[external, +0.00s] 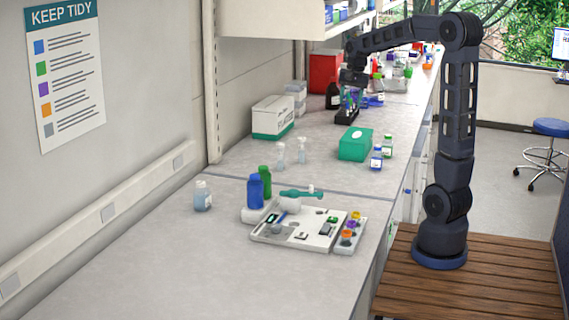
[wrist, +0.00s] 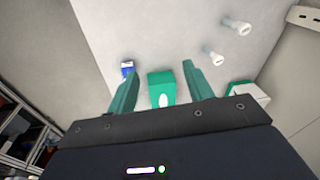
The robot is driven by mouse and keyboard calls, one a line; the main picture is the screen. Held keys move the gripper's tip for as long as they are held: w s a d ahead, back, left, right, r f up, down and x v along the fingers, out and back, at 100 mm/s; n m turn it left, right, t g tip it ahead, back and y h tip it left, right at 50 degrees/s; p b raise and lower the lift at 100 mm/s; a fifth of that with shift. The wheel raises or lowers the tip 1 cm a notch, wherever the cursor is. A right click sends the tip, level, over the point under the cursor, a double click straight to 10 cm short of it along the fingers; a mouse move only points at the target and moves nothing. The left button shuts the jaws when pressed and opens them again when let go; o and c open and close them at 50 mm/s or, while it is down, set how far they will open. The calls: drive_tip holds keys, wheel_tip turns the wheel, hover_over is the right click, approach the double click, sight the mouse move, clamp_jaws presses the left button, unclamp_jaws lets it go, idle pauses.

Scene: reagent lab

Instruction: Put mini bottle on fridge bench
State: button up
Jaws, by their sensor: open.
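Several small bottles are in view and I cannot tell which is the mini bottle. A blue-capped bottle (external: 377,158) and a green-capped bottle (external: 388,146) stand beside the green box on the bench. The blue one seems to show near my left fingertip in the wrist view (wrist: 128,69). A clear bottle with a pale cap (external: 202,197) stands alone at the left. My gripper (wrist: 161,68) is open and empty, pointing down above the bench. In the external view my gripper (external: 352,80) is over the far part of the bench. I cannot tell which surface is the fridge bench.
The green box (external: 354,144) also shows between my fingers in the wrist view (wrist: 161,89). A white-green box (external: 272,118), two white-capped vessels (external: 303,151), a dark rack (external: 347,113) and a red box (external: 324,74) stand nearby. A tray of tools (external: 284,237) is nearer. The front left bench is clear.

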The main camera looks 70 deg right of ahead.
drive_tip(key=s+a+r+n+t, duration=0.1)
drive_tip(key=s+a+n, duration=0.25)
drive_tip(key=a, duration=0.75)
drive_tip(key=s+a+n+t, duration=0.1)
drive_tip(key=s+a+n, duration=0.3)
drive_tip(key=a, duration=0.7)
drive_tip(key=s+a+f+n+t, duration=0.1)
drive_tip(key=s+a+f+n, duration=0.3)
drive_tip(key=s+a+n, duration=0.4)
drive_tip(key=s+a, duration=0.2)
drive_tip(key=a, duration=0.2)
drive_tip(key=shift+f+y, duration=0.25)
drive_tip(key=shift+y, duration=0.15)
